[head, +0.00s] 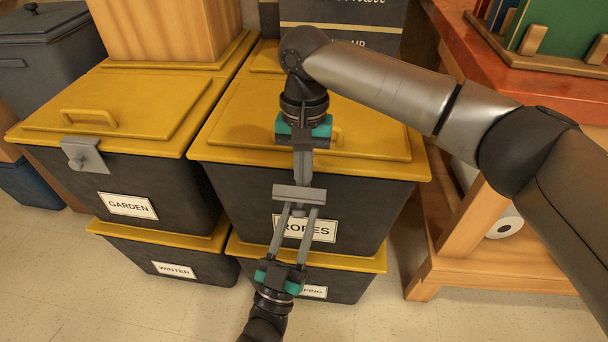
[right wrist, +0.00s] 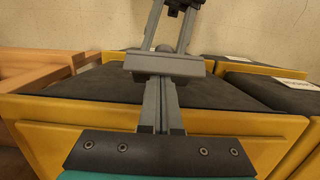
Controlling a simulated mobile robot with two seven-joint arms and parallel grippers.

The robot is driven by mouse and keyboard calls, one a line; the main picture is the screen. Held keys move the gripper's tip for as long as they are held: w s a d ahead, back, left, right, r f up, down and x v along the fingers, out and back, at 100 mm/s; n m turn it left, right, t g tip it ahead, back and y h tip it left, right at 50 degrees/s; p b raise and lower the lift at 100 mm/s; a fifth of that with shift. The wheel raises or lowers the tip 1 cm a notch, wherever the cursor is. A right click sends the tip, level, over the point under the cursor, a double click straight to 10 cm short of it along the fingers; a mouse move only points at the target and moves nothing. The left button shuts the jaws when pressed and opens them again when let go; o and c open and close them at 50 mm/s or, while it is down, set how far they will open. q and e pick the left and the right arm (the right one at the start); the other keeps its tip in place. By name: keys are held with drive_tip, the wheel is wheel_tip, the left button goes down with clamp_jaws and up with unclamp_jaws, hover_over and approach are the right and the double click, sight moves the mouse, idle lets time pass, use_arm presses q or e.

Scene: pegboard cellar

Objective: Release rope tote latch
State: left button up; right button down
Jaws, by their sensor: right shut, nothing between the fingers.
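The ropes tote (head: 223,185) is dark with a yellow lid (head: 398,170) and a "ROPES" label (head: 318,231), partly covered by my left gripper. Its grey latch (head: 297,193) is at the front, below the lid edge; it also shows in the right wrist view (right wrist: 165,65). My left gripper (head: 298,210) comes from below, its two fingers apart and their tips at the latch. A rounded grey part shows between them in the right wrist view. My right gripper (head: 303,178) points down over the lid's front edge, fingers together, tips close to the latch; contact is unclear.
Lower totes, one labelled "WINTER" (head: 174,270), sit beneath. A red-topped wooden bench (head: 480,60) stands at right. The floor in front is clear.

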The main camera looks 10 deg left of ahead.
use_arm(q)
drive_tip(key=shift+o, duration=0.4)
drive_tip(key=shift+w+a+r, duration=0.15)
drive_tip(key=shift+a+r, duration=0.05)
drive_tip(key=shift+r, duration=0.1)
use_arm(e)
drive_tip(key=shift+f, duration=0.1)
